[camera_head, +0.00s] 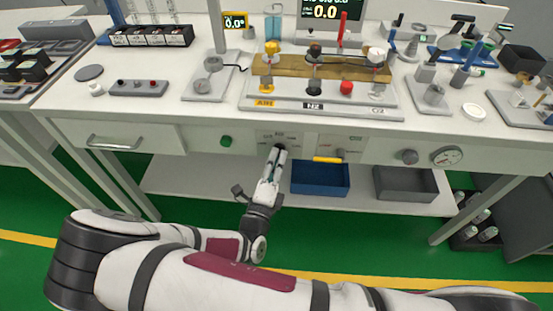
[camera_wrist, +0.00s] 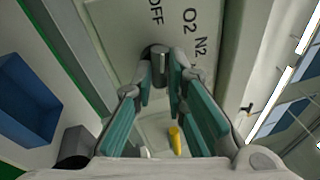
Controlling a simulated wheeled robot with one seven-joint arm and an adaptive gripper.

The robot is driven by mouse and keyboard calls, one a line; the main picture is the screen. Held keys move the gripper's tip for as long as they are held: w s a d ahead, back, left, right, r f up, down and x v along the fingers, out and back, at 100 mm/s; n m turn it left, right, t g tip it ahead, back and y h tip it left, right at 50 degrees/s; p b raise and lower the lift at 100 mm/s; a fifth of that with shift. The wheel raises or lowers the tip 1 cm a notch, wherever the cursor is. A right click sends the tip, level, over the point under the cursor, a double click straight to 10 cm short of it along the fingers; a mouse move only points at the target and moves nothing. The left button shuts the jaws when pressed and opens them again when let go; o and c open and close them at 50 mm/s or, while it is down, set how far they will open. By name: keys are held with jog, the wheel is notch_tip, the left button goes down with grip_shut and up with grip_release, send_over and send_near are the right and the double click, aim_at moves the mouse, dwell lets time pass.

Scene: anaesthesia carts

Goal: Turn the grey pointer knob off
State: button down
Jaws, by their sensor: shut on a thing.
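The grey pointer knob (camera_wrist: 158,62) is on the cart's front panel, between my fingertips in the wrist view. Printed labels OFF (camera_wrist: 156,11), O2 (camera_wrist: 189,21) and N2 (camera_wrist: 201,46) are around it. My gripper (camera_wrist: 160,82) is shut on the knob, with a teal finger pad on each side. In the head view my gripper (camera_head: 279,150) reaches up to the panel under the bench top and mostly hides the knob. Which label the pointer faces is hard to tell.
A yellow lever (camera_head: 327,159) is right of my gripper, a green knob (camera_head: 226,141) left. A grey round knob (camera_head: 409,157) and a gauge (camera_head: 447,157) are farther right. A blue bin (camera_head: 320,191) and a grey bin (camera_head: 435,198) are on the shelf below.

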jog(key=shift+f, duration=0.1)
jog(key=c, duration=1.6)
grip_release()
jog(key=shift+s, duration=0.15)
jog(key=v, duration=1.2)
